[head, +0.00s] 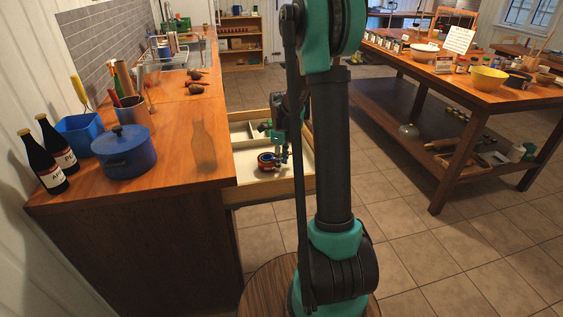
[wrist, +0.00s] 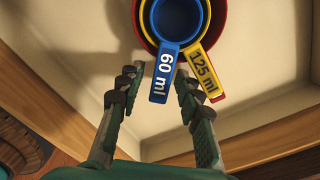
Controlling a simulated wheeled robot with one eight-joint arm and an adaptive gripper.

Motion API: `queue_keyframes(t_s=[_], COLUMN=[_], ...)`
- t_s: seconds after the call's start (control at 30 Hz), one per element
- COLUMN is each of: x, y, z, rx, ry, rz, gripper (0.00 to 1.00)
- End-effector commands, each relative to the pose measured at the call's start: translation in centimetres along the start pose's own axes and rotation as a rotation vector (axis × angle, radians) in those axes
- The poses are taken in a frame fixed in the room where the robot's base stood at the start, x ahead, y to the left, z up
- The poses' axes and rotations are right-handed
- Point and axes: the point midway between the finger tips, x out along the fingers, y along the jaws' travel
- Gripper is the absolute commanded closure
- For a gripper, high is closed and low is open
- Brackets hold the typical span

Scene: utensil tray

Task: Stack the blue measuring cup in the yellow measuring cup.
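The blue measuring cup (wrist: 165,72), marked 60 ml, sits nested inside the yellow measuring cup (wrist: 203,73), marked 125 ml. Both sit inside a red cup (wrist: 138,22). Their handles point toward my gripper, the blue one left of the yellow one. My gripper (wrist: 157,84) is open, with its fingertips on either side of the blue handle and nothing clamped between them. In the head view, the cups (head: 267,164) show small and dark in the open drawer, with my gripper (head: 280,154) just above them. The far part of the cups is cut off in the wrist view.
The cups lie on the pale floor of the open wooden drawer (head: 304,187), which has dividers at its back. The counter (head: 180,170) beside it holds a blue pot (head: 124,155), bottles and a glass bottle. A table (head: 480,96) with bowls stands at right.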

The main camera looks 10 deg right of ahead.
Motion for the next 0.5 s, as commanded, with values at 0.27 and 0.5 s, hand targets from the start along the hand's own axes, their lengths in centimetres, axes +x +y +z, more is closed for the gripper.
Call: queue_keyframes(t_s=[0.27,0.5], x=[-2.0,-7.0], y=[0.0,0.0], z=[0.0,0.0], rx=[0.000,0.000], ry=[0.000,0.000], rz=[0.000,0.000], gripper=[0.65,0.65])
